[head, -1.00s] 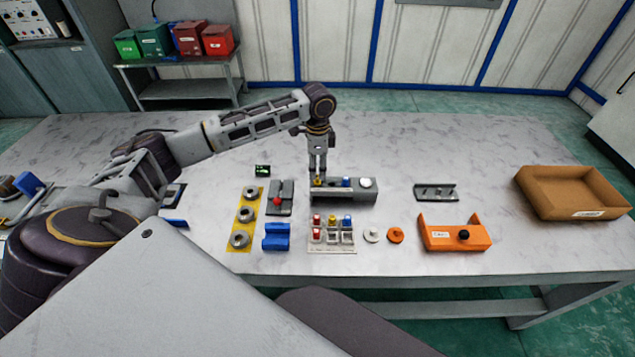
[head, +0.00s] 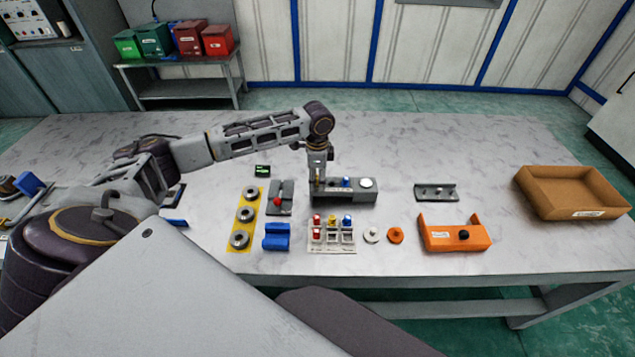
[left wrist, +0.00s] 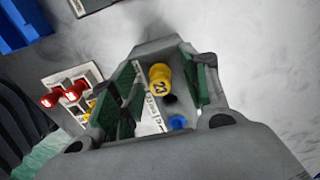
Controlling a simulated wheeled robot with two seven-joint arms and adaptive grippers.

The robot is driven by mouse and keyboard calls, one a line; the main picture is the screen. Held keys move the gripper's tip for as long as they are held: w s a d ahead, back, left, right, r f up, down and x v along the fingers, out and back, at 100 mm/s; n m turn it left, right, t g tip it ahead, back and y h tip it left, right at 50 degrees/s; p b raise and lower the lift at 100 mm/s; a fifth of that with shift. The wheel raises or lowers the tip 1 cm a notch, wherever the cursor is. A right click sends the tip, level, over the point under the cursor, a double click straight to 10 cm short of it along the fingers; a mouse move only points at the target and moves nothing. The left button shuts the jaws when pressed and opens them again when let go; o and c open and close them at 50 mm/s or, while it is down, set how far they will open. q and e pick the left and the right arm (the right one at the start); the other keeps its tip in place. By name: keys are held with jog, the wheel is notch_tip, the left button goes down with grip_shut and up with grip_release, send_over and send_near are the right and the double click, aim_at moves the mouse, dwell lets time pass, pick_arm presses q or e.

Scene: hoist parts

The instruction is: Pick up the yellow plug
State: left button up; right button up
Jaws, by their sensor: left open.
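A yellow plug (left wrist: 160,77) marked with a number stands at a grey block (head: 350,197) on the table. My left gripper (head: 318,179) points down over the left end of this block. In the left wrist view its green-padded fingers (left wrist: 163,88) are open on either side of the yellow plug, with gaps visible between pads and plug. In the head view the gripper mostly hides this plug. A blue plug (left wrist: 177,122) and a white round part (head: 367,183) are also on the block. Another yellow plug (head: 332,217) sits in the small pale tray (head: 331,248). My right gripper is not in view.
Red and blue plugs share the pale tray. Left of it are a blue bracket (head: 277,238), a grey part with a red knob (head: 278,202) and rings on a yellow plate (head: 238,224). An orange bracket (head: 440,238) and brown box (head: 570,194) stand right. The table's back is clear.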

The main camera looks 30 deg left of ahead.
aim_at(317, 176)
pick_arm(q)
jog(key=c, duration=0.8)
jog(key=shift+c, duration=0.5)
jog(key=shift+r, duration=0.25)
notch_tip(317, 176, up, 8)
jog(key=shift+r, duration=0.8)
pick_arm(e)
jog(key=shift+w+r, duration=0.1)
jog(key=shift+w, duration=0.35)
pick_arm(q)
jog(key=shift+r, duration=0.1)
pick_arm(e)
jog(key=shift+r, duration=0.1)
